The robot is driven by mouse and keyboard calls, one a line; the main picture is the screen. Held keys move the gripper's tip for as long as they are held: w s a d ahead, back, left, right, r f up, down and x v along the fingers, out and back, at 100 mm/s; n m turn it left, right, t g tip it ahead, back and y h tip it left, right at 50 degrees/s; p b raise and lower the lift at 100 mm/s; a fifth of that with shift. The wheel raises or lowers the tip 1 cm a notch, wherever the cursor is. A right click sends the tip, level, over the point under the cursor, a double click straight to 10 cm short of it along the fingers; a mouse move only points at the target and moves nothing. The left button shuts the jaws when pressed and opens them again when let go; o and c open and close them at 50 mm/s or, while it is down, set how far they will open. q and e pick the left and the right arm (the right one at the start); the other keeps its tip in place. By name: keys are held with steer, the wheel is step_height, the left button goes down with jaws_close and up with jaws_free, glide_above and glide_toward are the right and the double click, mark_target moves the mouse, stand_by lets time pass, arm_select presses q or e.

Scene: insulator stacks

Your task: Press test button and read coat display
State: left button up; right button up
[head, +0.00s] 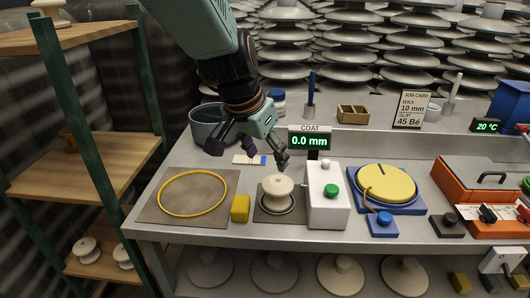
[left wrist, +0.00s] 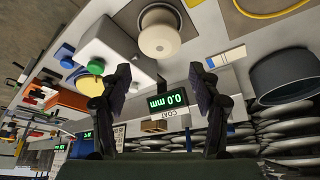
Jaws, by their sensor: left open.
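The coat display (head: 310,140) stands at the back of the white box and reads 0.0 mm in green. It also shows upside down in the left wrist view (left wrist: 167,100). A cream insulator (head: 278,188) sits on a dark pad left of the box. My left gripper (head: 248,155) is open and empty, above and behind the insulator; its fingers (left wrist: 165,88) also show in the left wrist view. My right gripper is not in view.
A yellow block (head: 240,208) and a mat with a yellow ring (head: 192,194) lie to the left. A yellow disc on a blue base (head: 386,184) and an orange case (head: 482,185) are to the right. A grey pot (head: 211,122) and job card (head: 411,108) stand behind.

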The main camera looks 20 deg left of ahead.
arm_select(q)
jaws_close()
stand_by(0.4)
stand_by(1.2)
